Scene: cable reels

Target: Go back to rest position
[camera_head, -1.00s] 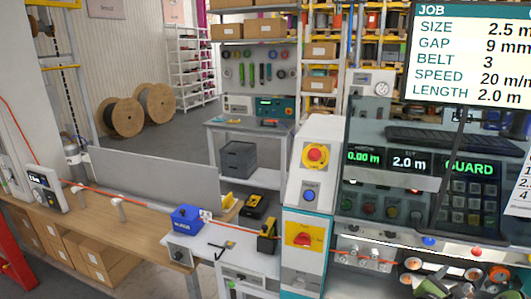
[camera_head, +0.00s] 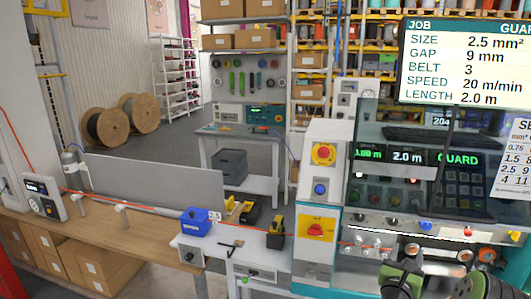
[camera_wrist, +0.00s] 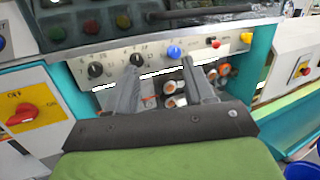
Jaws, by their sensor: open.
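In the wrist view, my gripper (camera_wrist: 160,66) is open, with its two grey fingers apart. No held object shows between them. The fingers point toward the front of a machine (camera_wrist: 250,62) with a row of black, blue, red and yellow knobs and buttons. Several round rollers (camera_wrist: 175,98) lie beyond and between the fingers. In the head view, green and dark parts of my arm show at the bottom right, in front of the machine's lower front. The fingers cannot be made out there.
A control post with a red stop button (camera_head: 323,154) and an orange-red switch (camera_head: 315,229) stands left of the machine. Wooden reels (camera_head: 106,127) stand behind, on open floor.

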